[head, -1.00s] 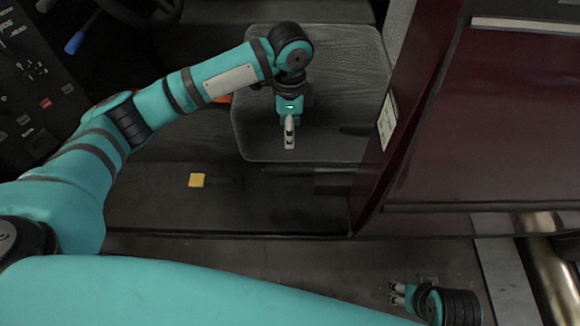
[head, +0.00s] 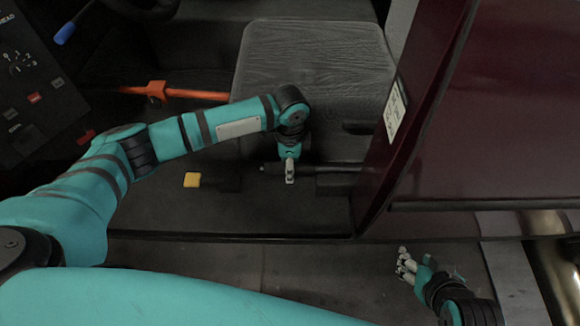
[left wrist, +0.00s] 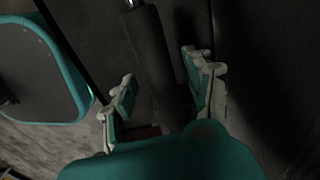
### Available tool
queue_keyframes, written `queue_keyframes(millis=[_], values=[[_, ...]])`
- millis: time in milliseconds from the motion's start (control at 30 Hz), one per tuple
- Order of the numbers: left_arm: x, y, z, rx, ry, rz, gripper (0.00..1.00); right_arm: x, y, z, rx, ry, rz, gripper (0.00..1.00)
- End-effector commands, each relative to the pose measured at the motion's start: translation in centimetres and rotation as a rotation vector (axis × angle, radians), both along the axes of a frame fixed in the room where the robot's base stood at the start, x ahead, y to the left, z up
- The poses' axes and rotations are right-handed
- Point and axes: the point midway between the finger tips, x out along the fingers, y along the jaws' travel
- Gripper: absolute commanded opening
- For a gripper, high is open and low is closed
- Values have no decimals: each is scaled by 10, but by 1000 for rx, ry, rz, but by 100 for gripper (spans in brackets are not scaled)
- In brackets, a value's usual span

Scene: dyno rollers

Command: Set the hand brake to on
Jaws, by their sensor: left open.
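The hand brake (head: 330,168) is a dark lever beside the front edge of the seat, running left to right in the head view. It looks low, but its angle is hard to tell from above. In the left wrist view its black grip (left wrist: 158,62) with a silver tip runs between the fingers. My left gripper (head: 290,172) is over the grip near its free end. It is open, with a finger on each side and gaps visible between fingers and grip. My right gripper (head: 405,264) is open and empty outside the cab, at lower right.
A grey seat (head: 310,60) lies behind the lever. A maroon door panel (head: 480,110) stands to the right. An orange bar (head: 190,94) and a control panel (head: 30,90) are further left.

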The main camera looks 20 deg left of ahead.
Motion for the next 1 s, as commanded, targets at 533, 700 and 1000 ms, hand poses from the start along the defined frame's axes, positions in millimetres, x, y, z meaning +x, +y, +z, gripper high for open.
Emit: queue_keyframes(millis=[533, 700, 1000], values=[[0, 0, -3, 0, 1, 0, 30, 5, 2, 3, 6, -26, 3, 40], [0, 0, -3, 0, 1, 0, 7, 5, 2, 3, 6, -26, 3, 40], [0, 0, -3, 0, 1, 0, 0, 4, 2, 3, 6, -25, 3, 40]])
